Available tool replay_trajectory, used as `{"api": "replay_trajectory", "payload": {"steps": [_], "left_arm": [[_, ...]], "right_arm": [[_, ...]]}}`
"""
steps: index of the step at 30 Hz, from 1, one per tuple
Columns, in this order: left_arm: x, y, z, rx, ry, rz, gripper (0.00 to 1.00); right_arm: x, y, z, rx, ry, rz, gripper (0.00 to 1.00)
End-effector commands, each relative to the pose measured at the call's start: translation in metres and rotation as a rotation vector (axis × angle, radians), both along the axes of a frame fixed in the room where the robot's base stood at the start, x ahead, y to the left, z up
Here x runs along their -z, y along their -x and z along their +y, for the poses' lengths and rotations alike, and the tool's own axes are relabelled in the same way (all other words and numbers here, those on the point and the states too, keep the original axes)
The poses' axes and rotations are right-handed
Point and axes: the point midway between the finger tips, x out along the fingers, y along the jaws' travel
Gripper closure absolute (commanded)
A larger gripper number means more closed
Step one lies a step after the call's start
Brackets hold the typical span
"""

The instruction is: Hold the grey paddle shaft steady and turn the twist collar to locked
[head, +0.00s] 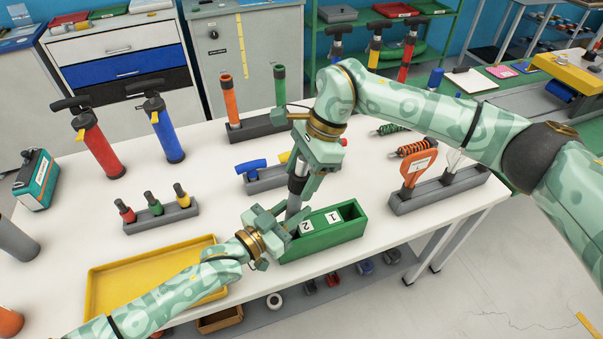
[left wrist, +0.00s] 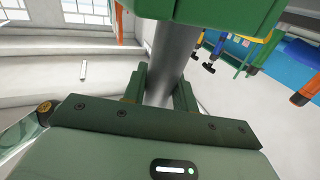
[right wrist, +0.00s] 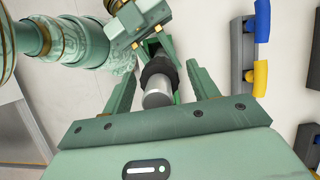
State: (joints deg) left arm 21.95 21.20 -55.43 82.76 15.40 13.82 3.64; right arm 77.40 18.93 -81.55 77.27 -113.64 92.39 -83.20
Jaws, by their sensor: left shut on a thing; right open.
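The grey paddle shaft (head: 293,204) stands slightly tilted, its lower end in a slot of the green box (head: 345,232) marked 2 and 1. My left gripper (head: 284,222) is shut on the shaft low down, just above the box; the left wrist view shows the shaft (left wrist: 168,55) between its fingers. The dark twist collar (right wrist: 158,72) is near the shaft's upper end. My right gripper (head: 305,170) comes from above, open, with its fingers on either side of the shaft top and gaps visible in the right wrist view. I cannot read the collar's lock position.
A yellow tray (head: 105,293) lies at the front left. A grey rack with small coloured handles (head: 160,220) stands behind it. A holder with a blue handle (head: 250,165) is just behind the shaft. A rack with an orange handle (head: 415,168) stands to the right.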

Motion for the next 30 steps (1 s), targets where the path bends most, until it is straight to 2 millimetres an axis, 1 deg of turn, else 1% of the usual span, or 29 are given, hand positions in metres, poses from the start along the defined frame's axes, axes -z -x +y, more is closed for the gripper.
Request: {"api": "replay_trajectory", "payload": {"steps": [7, 8, 9, 12, 22, 26, 30], "left_arm": [[0.0005, 0.0, 0.0002, 0.0, -0.001, 0.001, 0.98], [0.0005, 0.0, 0.0002, 0.0, -0.001, 0.001, 0.98], [0.0005, 0.0, 0.0002, 0.0, -0.001, 0.001, 0.98], [0.0005, 0.0001, 0.0002, 0.0, -0.001, 0.001, 0.98], [0.0005, 0.0002, 0.0001, 0.0, -0.001, 0.001, 0.98], [0.0005, 0.0002, 0.0001, 0.0, -0.001, 0.001, 0.98], [0.0005, 0.0002, 0.0001, 0.0, -0.001, 0.001, 0.98]], "right_arm": [[0.0009, 0.0001, 0.0002, 0.001, 0.0, 0.0, 0.41], [0.0009, 0.0001, 0.0002, 0.001, 0.0, 0.0, 0.49], [0.0009, 0.0001, 0.0001, 0.001, 0.0, 0.0, 0.6], [0.0008, 0.0, 0.0001, 0.001, 0.0, 0.0, 0.86], [0.0006, -0.0004, -0.0003, 0.029, 0.003, 0.002, 0.86], [0.0005, -0.0003, -0.0006, 0.082, 0.009, 0.01, 0.86], [0.0003, -0.0004, -0.0007, 0.173, 0.016, 0.025, 0.86]]}}
